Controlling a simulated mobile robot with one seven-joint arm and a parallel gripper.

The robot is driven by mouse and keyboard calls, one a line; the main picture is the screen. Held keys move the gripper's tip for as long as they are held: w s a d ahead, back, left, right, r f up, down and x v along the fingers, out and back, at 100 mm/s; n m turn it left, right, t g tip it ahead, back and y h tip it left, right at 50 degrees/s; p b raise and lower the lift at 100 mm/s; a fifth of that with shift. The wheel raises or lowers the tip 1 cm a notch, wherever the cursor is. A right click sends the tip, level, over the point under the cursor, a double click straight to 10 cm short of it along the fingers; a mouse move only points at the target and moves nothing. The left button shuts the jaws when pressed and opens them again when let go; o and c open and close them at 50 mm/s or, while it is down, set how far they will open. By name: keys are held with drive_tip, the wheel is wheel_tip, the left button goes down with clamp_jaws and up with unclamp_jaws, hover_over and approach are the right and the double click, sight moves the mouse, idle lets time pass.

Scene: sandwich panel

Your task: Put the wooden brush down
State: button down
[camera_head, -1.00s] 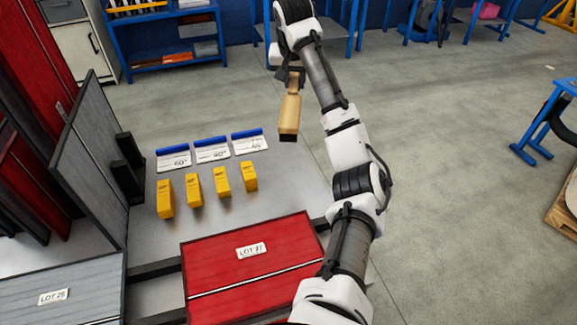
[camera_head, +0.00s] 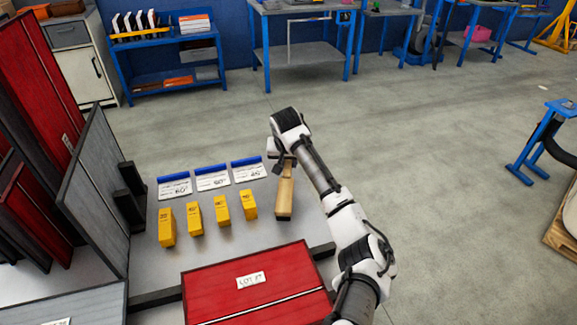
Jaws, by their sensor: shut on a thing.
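The wooden brush (camera_head: 285,192) has a light wood body with a dark lower end. It hangs below my gripper (camera_head: 284,163), which is shut on its upper end. The brush appears at the right edge of the grey metal table (camera_head: 225,262), to the right of the yellow blocks. I cannot tell whether its lower end touches the table or is above it. The gripper's fingers are small and partly hidden by my wrist.
Several yellow blocks (camera_head: 222,210) stand in a row on the table, with blue-topped angle cards (camera_head: 212,180) behind them. A red panel (camera_head: 258,283) labelled as a lot lies in front. A grey upright panel (camera_head: 98,195) stands at left. Open floor lies to the right.

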drive_tip(key=shift+f, duration=1.25)
drive_tip(key=c, duration=1.2)
unclamp_jaws()
drive_tip(key=shift+f, duration=0.1)
drive_tip(key=shift+o, duration=0.2)
drive_tip(key=b+v, duration=0.2)
drive_tip(key=v, duration=1)
drive_tip(key=shift+w, duration=0.1)
